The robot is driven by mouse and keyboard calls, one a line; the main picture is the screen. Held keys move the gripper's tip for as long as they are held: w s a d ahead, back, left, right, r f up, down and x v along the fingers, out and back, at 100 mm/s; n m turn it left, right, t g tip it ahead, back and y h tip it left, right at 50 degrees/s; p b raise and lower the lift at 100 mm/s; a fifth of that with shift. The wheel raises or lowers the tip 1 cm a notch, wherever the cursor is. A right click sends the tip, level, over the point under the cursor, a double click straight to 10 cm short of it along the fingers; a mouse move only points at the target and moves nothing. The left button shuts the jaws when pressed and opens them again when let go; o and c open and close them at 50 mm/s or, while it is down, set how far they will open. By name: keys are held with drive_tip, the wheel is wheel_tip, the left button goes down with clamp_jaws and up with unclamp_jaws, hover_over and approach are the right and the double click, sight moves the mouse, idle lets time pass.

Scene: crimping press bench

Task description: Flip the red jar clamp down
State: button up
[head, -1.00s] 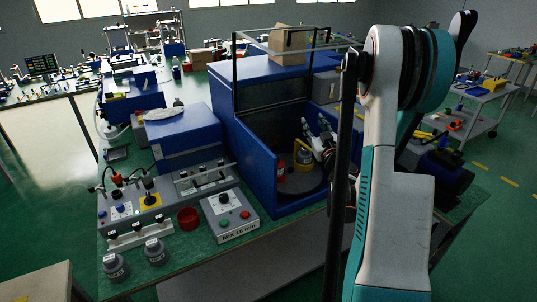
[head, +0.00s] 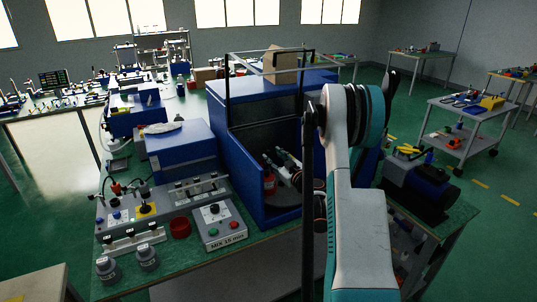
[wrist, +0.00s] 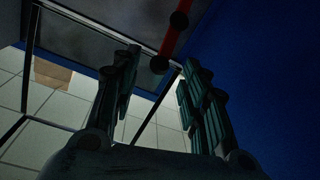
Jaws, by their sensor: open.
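A red bar with dark round knobs (wrist: 172,35) shows at the top of the wrist view, beyond and between my fingertips; it looks like the jar clamp, raised. My gripper (wrist: 160,62) is open, with its two fingers apart and nothing between them. In the head view my gripper (head: 275,156) is inside the open front of the blue machine (head: 238,160), fingers pointing up. A red part (head: 270,183) shows just below the fingers; I cannot tell whether it belongs to the clamp. The jar is not clearly seen; my arm and gripper hide much of the interior.
A blue wall fills the right of the wrist view, close to the fingers. A raised dark frame (head: 228,75) and a cardboard box (head: 281,64) are on top of the machine.

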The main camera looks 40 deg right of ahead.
sight(270, 154)
drive_tip(key=shift+w+d+b, duration=0.15)
drive_tip(key=shift+w+d, duration=0.05)
drive_tip(key=shift+w, duration=1)
drive_tip(key=shift+w+d+b, duration=0.15)
drive_tip(key=shift+w+d, duration=0.05)
drive_tip(key=shift+w, duration=0.95)
clamp_jaws()
